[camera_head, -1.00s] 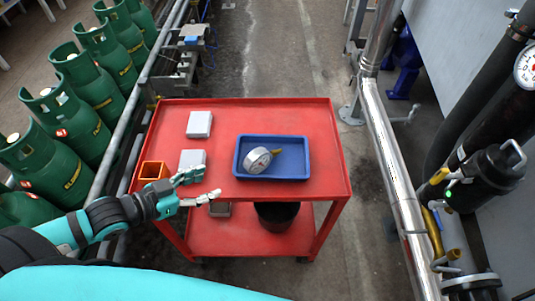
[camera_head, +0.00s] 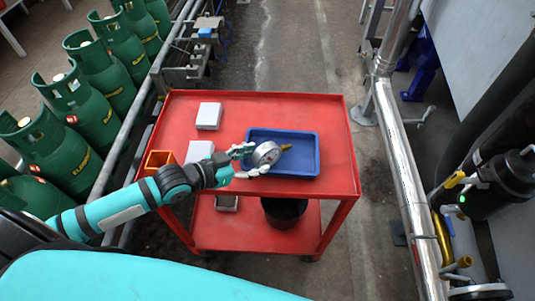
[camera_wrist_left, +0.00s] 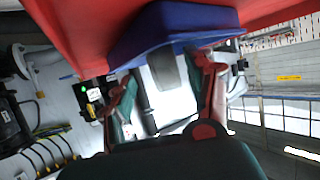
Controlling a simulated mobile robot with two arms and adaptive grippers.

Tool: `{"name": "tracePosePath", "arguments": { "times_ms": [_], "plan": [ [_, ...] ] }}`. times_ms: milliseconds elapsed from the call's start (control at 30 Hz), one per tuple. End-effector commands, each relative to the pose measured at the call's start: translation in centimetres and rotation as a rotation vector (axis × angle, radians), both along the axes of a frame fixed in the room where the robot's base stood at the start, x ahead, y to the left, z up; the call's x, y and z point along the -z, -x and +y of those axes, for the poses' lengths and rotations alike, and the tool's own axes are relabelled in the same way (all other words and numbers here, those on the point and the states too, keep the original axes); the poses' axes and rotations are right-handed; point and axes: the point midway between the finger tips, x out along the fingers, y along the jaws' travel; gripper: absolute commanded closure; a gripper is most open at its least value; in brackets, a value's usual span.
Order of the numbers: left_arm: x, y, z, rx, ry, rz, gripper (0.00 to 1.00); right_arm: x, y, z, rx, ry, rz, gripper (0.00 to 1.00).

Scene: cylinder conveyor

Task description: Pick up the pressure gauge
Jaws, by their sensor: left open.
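The pressure gauge (camera_head: 266,153) has a round white dial in a grey rim and a brass stem pointing right. It sits at the left side of the blue tray (camera_head: 306,172) in the head view. My left gripper (camera_head: 254,160) is open, its fingertips at the gauge's left edge, one above and one below the dial in the picture. Whether they touch it I cannot tell. In the wrist view the open fingers (camera_wrist_left: 168,92) are below the blue tray's side (camera_wrist_left: 190,18), with a grey shape between them that I cannot identify surely. My right gripper is not in view.
The tray stands on a red cart (camera_head: 335,140). Two pale boxes (camera_head: 208,116) and an orange open box (camera_head: 158,160) are on its left side. A black bucket (camera_head: 284,212) is on the lower shelf. Green gas cylinders (camera_head: 72,108) stand left, metal pipes (camera_head: 395,150) right.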

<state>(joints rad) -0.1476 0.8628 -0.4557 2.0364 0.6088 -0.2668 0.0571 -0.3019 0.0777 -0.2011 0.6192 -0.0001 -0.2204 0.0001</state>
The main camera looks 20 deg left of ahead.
Motion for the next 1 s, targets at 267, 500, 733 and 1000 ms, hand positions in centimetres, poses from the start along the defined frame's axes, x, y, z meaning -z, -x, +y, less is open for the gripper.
{"name": "tracePosePath", "arguments": {
  "times_ms": [267, 500, 733, 1000],
  "plan": [
    [0.6, -2.9, -1.3, -0.001, 0.001, 0.0, 0.44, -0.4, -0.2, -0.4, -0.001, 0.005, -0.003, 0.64],
    [1.6, -4.6, -2.5, 0.0, 0.0, 0.0, 0.44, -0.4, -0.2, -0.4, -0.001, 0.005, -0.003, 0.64],
    [1.7, -4.6, -2.5, 0.0, -0.001, 0.001, 0.47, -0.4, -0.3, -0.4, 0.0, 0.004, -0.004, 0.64],
    [1.7, -4.5, -2.5, 0.0, -0.001, 0.001, 0.82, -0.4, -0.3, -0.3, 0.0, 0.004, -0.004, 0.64]
  ]
}}
